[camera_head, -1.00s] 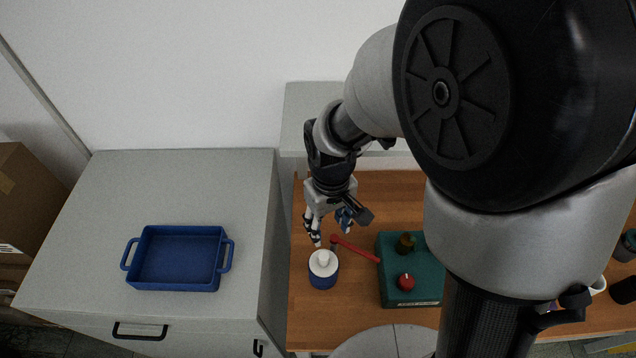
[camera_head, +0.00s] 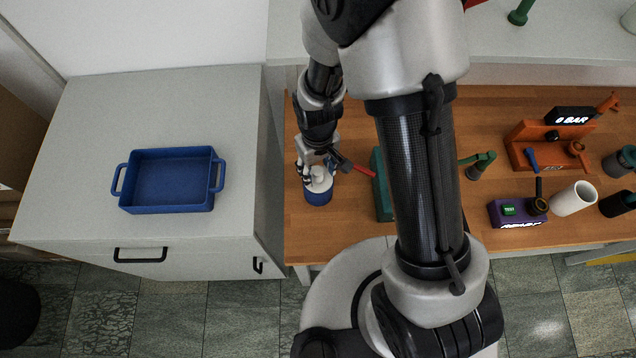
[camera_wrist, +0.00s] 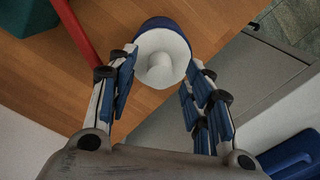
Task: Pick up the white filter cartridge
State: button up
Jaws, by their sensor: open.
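The white filter cartridge (camera_head: 319,184) appears as a white round piece with a knob on top, set in a blue round holder (camera_head: 318,198) at the left end of the wooden bench. In the wrist view the white cartridge (camera_wrist: 160,70) shows its knob towards me, with the blue holder (camera_wrist: 158,23) behind its rim. My gripper (camera_wrist: 163,60) is open and empty, with blue-padded fingers on the left and right of the cartridge. The fingertips reach about its rim; I cannot tell whether they touch it. In the head view my gripper (camera_head: 314,172) is just above the holder.
A red lever (camera_head: 357,168) on a green press (camera_head: 381,185) is close to the right of my gripper. A blue tray (camera_head: 168,181) sits on the grey cabinet at left. A purple device (camera_head: 512,213), a white cylinder (camera_head: 573,198) and an orange press (camera_head: 545,145) are further right.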

jog(key=shift+f, duration=0.5)
grip_shut()
dwell(0.4)
